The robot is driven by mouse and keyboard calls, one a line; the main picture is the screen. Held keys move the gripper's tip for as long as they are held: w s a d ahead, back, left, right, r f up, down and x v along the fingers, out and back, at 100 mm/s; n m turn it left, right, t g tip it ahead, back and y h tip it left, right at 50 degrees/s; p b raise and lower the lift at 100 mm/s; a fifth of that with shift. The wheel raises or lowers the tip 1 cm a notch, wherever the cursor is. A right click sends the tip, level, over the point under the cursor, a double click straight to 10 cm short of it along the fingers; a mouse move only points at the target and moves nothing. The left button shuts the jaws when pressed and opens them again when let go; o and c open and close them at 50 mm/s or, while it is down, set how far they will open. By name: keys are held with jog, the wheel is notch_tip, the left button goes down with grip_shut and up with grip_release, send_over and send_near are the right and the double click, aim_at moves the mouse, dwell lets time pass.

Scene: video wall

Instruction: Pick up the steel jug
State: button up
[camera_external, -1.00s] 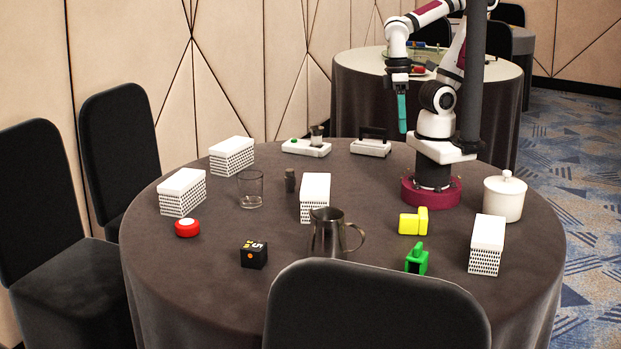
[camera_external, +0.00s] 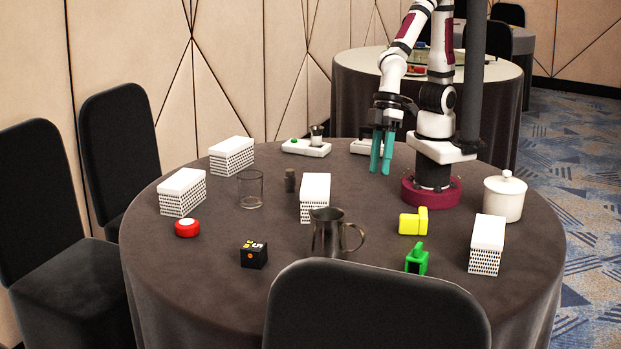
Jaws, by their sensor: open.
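The steel jug (camera_external: 326,234) stands upright on the round table near its front edge, with its handle to the right. The black chair back in front hides its lower part. My gripper (camera_external: 381,160) has two teal fingers pointing down, apart and empty. It hangs above the back part of the table, behind the jug and to its right, well clear of it.
A white patterned block (camera_external: 315,190) stands just behind the jug. A yellow block (camera_external: 413,222) and a green block (camera_external: 417,260) lie to its right, a black cube (camera_external: 254,254) to its left. A glass (camera_external: 250,189) and a dark small cylinder (camera_external: 290,180) stand further back.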

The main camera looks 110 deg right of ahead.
aim_at(361, 245)
jog(key=w+a+f+n+t, duration=0.1)
jog(key=a+f+n+t, duration=0.1)
jog(key=a+f+n, duration=0.1)
jog(key=w+a+f+n+t, duration=0.2)
jog(key=a+f+n, duration=0.1)
jog(key=w+a+f+n+t, duration=0.1)
jog(key=a+f+n+t, duration=0.1)
jog(key=a+f, duration=0.1)
jog(key=shift+w+a+n+t+h, duration=0.3)
jog(key=shift+a+n+h, duration=0.1)
jog(key=shift+a, duration=0.2)
jog(key=shift+s+a+f+n+t, duration=0.1)
jog(key=shift+a+f+n+t, duration=0.1)
jog(key=shift+n+t, duration=0.3)
jog(key=shift+w+a+n, duration=0.15)
jog(key=shift+w+n, duration=0.05)
jog(key=shift+n, duration=0.2)
jog(key=x, duration=0.7)
jog(key=shift+w, duration=0.15)
grip_shut()
